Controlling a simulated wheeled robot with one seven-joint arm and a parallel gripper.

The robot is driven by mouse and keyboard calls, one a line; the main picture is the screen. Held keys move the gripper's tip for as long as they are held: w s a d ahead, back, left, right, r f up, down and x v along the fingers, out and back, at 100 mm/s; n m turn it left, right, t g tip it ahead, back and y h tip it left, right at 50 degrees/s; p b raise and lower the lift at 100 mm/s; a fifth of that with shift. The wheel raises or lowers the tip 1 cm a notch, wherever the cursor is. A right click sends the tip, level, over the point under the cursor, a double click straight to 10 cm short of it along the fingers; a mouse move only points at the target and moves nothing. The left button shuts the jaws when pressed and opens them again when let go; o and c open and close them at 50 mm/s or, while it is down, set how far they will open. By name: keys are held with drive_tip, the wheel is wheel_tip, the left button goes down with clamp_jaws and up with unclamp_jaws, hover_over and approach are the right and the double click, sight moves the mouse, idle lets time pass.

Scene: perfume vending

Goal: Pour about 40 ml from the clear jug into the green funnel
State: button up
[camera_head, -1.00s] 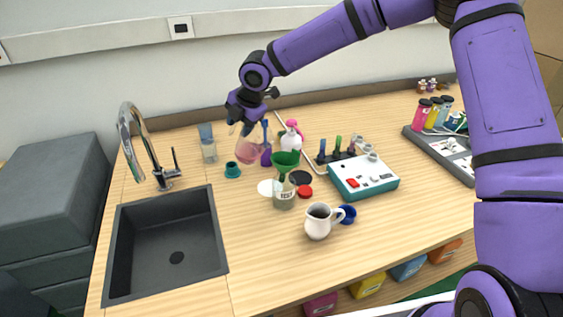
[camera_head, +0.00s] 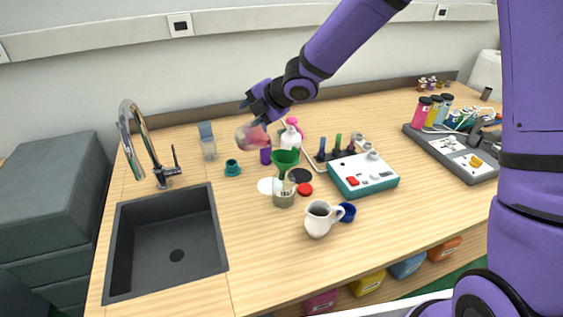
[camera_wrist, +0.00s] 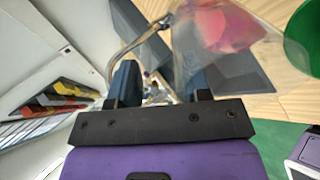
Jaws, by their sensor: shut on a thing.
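The clear jug (camera_head: 251,138) holds pink liquid and is in my gripper (camera_head: 254,108), above the table to the upper left of the funnel. It looks tilted, with its mouth toward the funnel side; no stream shows. In the wrist view the clear jug (camera_wrist: 222,52) with pink liquid is at the top right, beyond my gripper (camera_wrist: 160,88). The green funnel (camera_head: 286,161) sits upright in the mouth of a clear labelled jar (camera_head: 284,196). Part of the green funnel (camera_wrist: 303,35) shows at the wrist view's right edge.
A white bottle with a pink top (camera_head: 290,138) stands just behind the funnel. A red cap (camera_head: 305,189), a white pitcher (camera_head: 319,219) and a teal-and-white device (camera_head: 363,177) are close by. The sink (camera_head: 165,245) is at left. The front table is mostly clear.

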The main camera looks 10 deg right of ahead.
drive_tip(key=shift+s+d+f+t+y+p, duration=0.15)
drive_tip(key=shift+s+d+t+y+p, duration=0.15)
drive_tip(key=shift+d+t+y, duration=0.3)
drive_tip(key=shift+a+p, duration=0.1)
drive_tip(key=shift+p, duration=0.2)
drive_tip(key=shift+s+d+r+y+p, duration=0.25)
drive_tip(key=shift+y+p, duration=0.25)
drive_tip(key=shift+p, duration=0.2)
drive_tip(key=shift+w+p, duration=0.15)
drive_tip(key=shift+p, duration=1.3)
drive_tip(key=shift+s+d+r+t+y, duration=0.15)
drive_tip(key=shift+s+r+t+y, duration=0.1)
drive_tip(key=shift+t+y, duration=0.2)
drive_tip(key=shift+d, duration=0.1)
idle(0.6)
